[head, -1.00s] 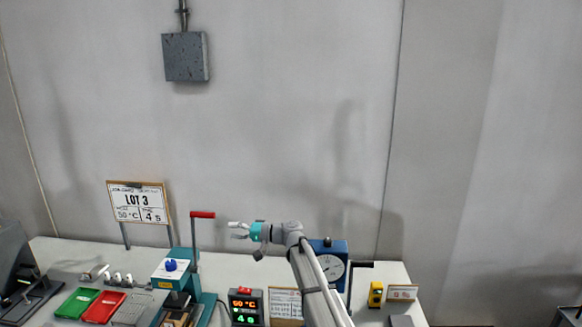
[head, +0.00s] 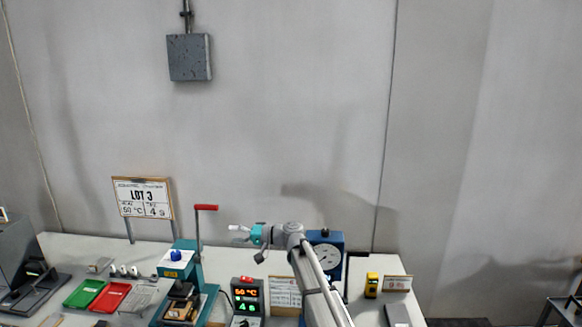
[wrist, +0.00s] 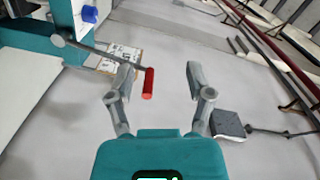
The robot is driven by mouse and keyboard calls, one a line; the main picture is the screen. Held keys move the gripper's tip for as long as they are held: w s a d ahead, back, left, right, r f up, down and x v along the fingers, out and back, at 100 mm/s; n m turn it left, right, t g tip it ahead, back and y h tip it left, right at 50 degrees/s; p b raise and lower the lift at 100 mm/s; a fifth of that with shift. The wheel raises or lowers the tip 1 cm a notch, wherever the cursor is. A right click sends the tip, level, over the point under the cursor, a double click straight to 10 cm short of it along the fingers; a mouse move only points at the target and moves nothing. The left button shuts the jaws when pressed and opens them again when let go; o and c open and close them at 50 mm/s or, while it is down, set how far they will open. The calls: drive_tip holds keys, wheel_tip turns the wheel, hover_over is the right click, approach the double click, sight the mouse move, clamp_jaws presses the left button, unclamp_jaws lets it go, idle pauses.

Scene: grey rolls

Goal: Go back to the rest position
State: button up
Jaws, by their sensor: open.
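My gripper (head: 237,234) is open and empty in the head view. It points left above the bench, to the right of the red lever handle (head: 206,207) of the teal press (head: 178,262). In the wrist view my gripper (wrist: 158,85) shows two grey fingers spread apart with nothing held. The red handle (wrist: 148,84) shows between the fingers in that view; I cannot tell its distance, but in the head view it stands apart from the fingertips.
A LOT 3 sign (head: 144,200) stands behind.

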drive_tip(key=s+d+f+h+b, duration=0.2)
drive_tip(key=s+d+f+h, duration=0.7)
drive_tip(key=s+d+f, duration=0.7)
drive_tip(key=s+d+f+m+h+b, duration=0.1)
drive_tip(key=s+d+f+h, duration=0.2)
drive_tip(key=s+d, duration=0.3)
drive_tip(key=s+d+f+m+g+h+b, duration=0.1)
drive_tip(key=s+d+f+h, duration=0.2)
drive_tip(key=d, duration=1)
drive_tip(key=s+h, duration=0.2)
drive_tip(key=s, duration=0.1)
drive_tip(key=shift+s+m+h, duration=0.3)
drive_tip(key=shift+s+m, duration=0.05)
drive_tip(key=shift+m, duration=0.05)
